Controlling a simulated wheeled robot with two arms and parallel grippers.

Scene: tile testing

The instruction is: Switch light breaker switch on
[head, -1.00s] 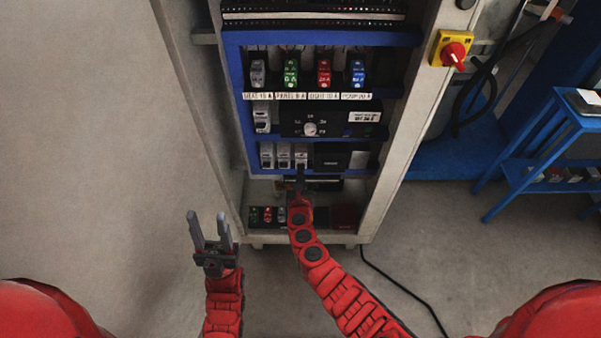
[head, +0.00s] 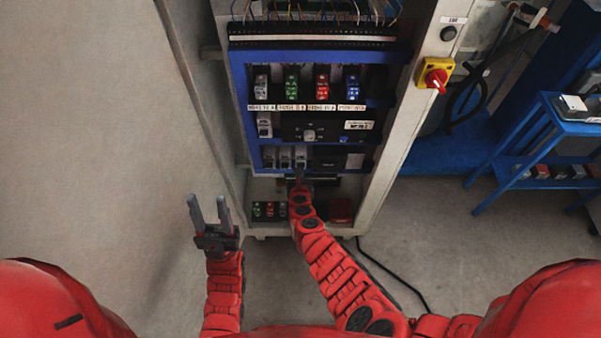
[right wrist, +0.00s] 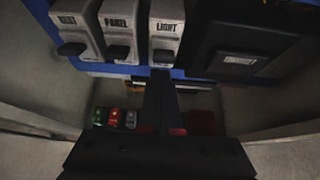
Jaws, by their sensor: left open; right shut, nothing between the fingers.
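The light breaker (right wrist: 166,30) is a pale grey block marked "LIGHT" with a dark lever (right wrist: 163,57) at its lower end. In the head view it is the rightmost of three small grey breakers (head: 300,155) on the cabinet's lower row. My right gripper (right wrist: 160,78) is shut and empty, its fingertips just below that lever; I cannot tell whether they touch. In the head view my right gripper (head: 298,176) points up at the breaker's lower end. My left gripper (head: 208,212) is open and empty, left of the cabinet's lower front.
The panel breaker (right wrist: 117,28) stands left of the light one, and a black box (right wrist: 240,45) right of it. A cabinet shelf (head: 340,211) lies below. A yellow-red rotary switch (head: 435,75) is on the right frame. A blue table (head: 560,115) stands at right.

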